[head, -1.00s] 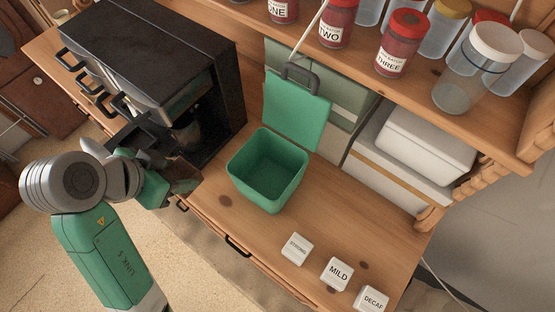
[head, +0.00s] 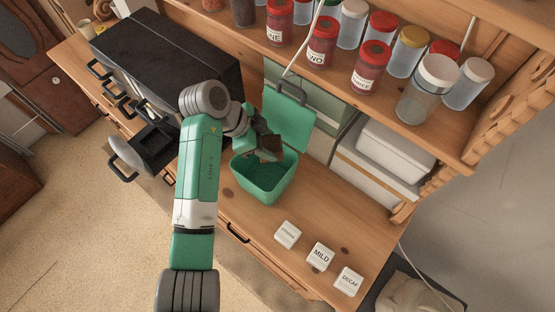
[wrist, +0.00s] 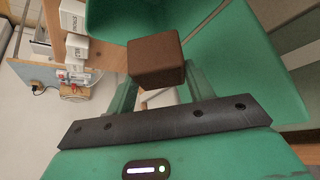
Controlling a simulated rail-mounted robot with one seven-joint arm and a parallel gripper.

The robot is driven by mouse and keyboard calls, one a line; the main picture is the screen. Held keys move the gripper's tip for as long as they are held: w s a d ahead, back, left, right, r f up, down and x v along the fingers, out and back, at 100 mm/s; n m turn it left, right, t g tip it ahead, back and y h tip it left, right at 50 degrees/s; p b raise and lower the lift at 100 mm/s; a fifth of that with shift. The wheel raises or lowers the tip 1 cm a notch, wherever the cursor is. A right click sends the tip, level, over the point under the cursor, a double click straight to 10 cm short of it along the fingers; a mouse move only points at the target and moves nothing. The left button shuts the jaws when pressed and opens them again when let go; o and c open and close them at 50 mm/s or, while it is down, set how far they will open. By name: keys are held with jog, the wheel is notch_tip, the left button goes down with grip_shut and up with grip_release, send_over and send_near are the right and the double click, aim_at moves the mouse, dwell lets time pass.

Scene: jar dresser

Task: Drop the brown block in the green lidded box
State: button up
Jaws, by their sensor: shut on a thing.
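The brown block (head: 270,148) is held in my gripper (head: 262,147), above the open green box (head: 264,187). In the wrist view the brown block (wrist: 156,57) sits between the fingertips of my gripper (wrist: 153,82), with the green box (wrist: 107,20) behind it. The box's green lid (head: 290,118) stands raised at the back, with a dark handle on top. My gripper hides part of the box's rim and inside.
White cubes marked MILD (head: 321,256) and DECAF (head: 348,282), and a third cube (head: 288,234), stand right of the box. A black cabinet (head: 165,62) with an open drawer (head: 150,150) is at left. Jars (head: 323,42) line the shelf above. A white container (head: 395,150) is at right.

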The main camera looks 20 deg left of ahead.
notch_tip(320, 180, down, 6)
jog(key=b, duration=0.3)
jog(key=shift+r+b, duration=0.2)
jog(key=shift+b, duration=0.15)
jog(key=o, duration=1.1)
jog(key=b+v, duration=0.1)
jog(key=v, duration=0.7)
